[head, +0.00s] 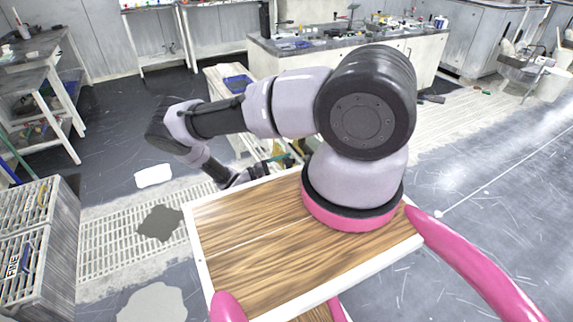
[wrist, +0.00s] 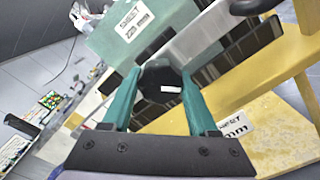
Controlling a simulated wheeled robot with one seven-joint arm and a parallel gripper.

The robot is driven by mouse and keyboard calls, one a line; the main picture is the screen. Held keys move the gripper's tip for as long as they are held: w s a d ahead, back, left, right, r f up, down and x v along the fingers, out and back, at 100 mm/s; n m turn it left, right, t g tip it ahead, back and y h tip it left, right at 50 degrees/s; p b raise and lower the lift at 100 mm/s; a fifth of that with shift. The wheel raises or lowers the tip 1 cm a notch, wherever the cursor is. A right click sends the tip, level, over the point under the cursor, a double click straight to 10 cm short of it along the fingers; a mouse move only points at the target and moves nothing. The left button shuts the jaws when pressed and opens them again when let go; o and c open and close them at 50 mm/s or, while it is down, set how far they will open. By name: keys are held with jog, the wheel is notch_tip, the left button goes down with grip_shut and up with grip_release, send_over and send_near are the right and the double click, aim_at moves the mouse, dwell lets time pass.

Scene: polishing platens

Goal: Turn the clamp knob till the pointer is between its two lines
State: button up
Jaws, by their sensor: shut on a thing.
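In the wrist view, a black clamp knob (wrist: 158,78) sits between the two green fingers of my gripper (wrist: 157,85). The fingers are shut on its sides. A short white mark (wrist: 171,88) shows on the knob's face; I cannot tell if it is the pointer. The two lines cannot be made out. A grey metal bar (wrist: 205,35) runs behind the knob. A green block (wrist: 115,45) with a "SHEET" label is behind on the left, and a yellow block (wrist: 262,140) with a similar label is at right. In the head view, the knob is hidden behind my arm and the wooden top.
Dark slats and a yellow beam (wrist: 255,65) lie close to the right finger. In the head view, a pale bench (head: 222,78) with a blue tray (head: 238,83) stands beyond my arm. A grey cabinet (head: 38,240) is at left. Open floor (head: 480,215) lies at right.

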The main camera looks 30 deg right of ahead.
jog(key=shift+m, duration=0.5)
jog(key=o, duration=1.3)
jog(key=shift+o, duration=0.2)
jog(key=a, duration=1.1)
jog(key=shift+s, duration=0.2)
